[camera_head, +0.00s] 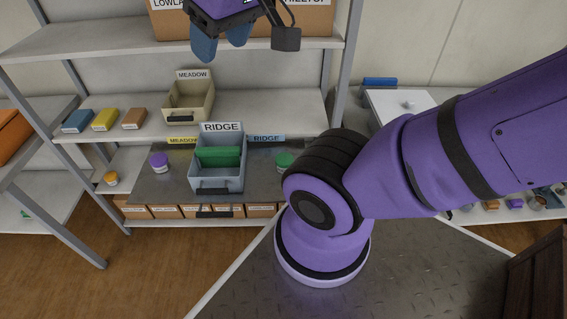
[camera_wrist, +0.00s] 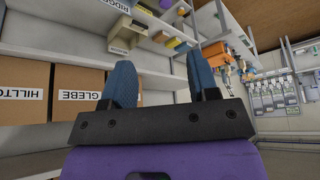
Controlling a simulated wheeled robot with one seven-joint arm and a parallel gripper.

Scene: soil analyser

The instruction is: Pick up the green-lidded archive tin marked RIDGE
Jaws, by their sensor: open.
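A small tin with a green lid (camera_head: 285,160) stands on the grey lower shelf surface, just below a blue RIDGE label (camera_head: 266,138). My arm's elbow is close to its right side in the picture; any marking on the tin is too small to read. My gripper (camera_head: 221,42) is high at the top of the head view, in front of the upper shelf, far above the tin. Its two blue fingers are apart and empty, as the wrist view (camera_wrist: 160,82) also shows. The tin cannot be made out in the wrist view.
A grey RIDGE bin (camera_head: 217,177) with green contents stands left of the tin. A purple-lidded tin (camera_head: 159,162) and an orange-lidded tin (camera_head: 111,179) are farther left. A MEADOW bin (camera_head: 188,108) is on the shelf above. Shelf posts (camera_head: 349,60) and boards limit room.

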